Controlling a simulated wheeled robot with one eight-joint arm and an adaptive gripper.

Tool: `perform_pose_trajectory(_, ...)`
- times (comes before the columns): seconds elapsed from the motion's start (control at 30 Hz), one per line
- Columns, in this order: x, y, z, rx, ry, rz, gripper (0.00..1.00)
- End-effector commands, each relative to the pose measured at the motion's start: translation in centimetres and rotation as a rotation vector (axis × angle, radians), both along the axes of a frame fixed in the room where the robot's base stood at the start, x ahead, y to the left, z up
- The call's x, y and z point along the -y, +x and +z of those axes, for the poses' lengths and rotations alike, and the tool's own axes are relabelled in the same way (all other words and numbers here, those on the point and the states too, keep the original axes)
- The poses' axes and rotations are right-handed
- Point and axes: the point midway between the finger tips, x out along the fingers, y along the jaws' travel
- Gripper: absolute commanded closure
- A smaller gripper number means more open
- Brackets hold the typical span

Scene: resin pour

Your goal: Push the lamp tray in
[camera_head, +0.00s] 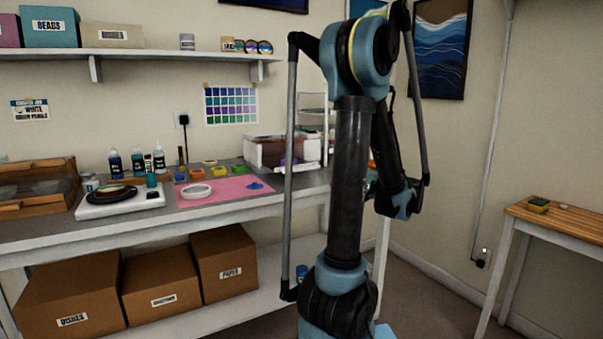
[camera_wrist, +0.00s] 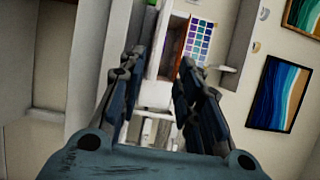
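A white box-shaped unit (camera_head: 254,152) with a dark reddish top stands at the back right of the workbench; I take it for the lamp. A white flat part, apparently its tray (camera_head: 300,168), sticks out at its front, with something purple by it. My arm hides the right side. In the wrist view a white and red-brown box (camera_wrist: 153,92) shows between and beyond my fingers; how far its tray is out I cannot tell. My gripper (camera_wrist: 160,66) is open and empty, its two fingers apart, with a gap to the box. In the head view it is mostly hidden behind my arm.
The workbench (camera_head: 235,218) carries a pink mat (camera_head: 225,190) with a white ring, small coloured pots, bottles and a scale (camera_head: 120,200). A white rack (camera_head: 314,115) stands behind the lamp. A wooden side table (camera_head: 560,222) is at right.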

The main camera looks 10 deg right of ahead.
Motion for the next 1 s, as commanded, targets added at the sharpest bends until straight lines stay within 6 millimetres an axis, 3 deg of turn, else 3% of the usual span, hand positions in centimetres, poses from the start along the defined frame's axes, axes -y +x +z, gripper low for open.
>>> perform_pose_trajectory(0.27, -1.4, 1.5, 0.0, 0.002, 0.001, 0.004, 0.68)
perform_pose_trajectory(1.0, -7.4, 8.5, 0.0, 0.001, 0.001, 0.004, 0.68)
